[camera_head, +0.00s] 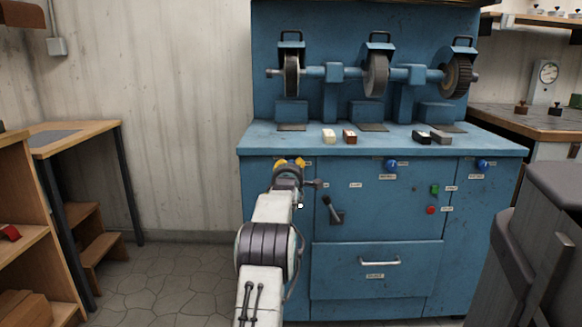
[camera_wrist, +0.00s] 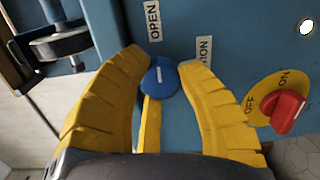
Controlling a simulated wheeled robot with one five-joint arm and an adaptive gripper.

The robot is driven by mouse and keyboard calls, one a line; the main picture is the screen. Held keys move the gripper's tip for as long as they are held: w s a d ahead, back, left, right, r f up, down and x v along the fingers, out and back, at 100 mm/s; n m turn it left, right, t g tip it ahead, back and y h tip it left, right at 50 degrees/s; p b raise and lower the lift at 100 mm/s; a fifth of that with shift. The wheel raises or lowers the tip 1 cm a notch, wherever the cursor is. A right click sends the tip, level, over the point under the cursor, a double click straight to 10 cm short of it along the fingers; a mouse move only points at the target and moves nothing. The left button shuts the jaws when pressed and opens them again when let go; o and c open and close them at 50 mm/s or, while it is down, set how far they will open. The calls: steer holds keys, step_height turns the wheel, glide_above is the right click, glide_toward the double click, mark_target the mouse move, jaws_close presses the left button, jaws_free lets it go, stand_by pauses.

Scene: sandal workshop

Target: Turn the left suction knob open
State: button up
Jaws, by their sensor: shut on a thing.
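The left suction knob (camera_wrist: 160,78) is a blue round knob with a short white mark. In the wrist view it sits between the two yellow fingers of my gripper (camera_wrist: 164,62), which is shut on it. The white mark runs roughly up and down in that view. An OPEN label (camera_wrist: 153,22) is just above the knob, and a partly hidden label ending in "ION" (camera_wrist: 205,48) is to its right. In the head view my gripper (camera_head: 289,162) is at the left of the blue cabinet's (camera_head: 375,270) front, below the top edge, and hides the knob.
A red ON/OFF switch (camera_wrist: 286,110) on a yellow plate is close to the right finger in the wrist view. A black lever (camera_head: 334,211) is right of my arm. Two more blue knobs (camera_head: 392,164) (camera_head: 483,164) are farther right. Grinding wheels (camera_head: 376,76) stand above.

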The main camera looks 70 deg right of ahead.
steer(key=shift+s+r, duration=0.15)
steer(key=o, duration=1)
steer(key=shift+d, duration=0.1)
steer(key=shift+o, duration=1.1)
steer(key=v, duration=1.2)
steer(key=shift+f, duration=0.2)
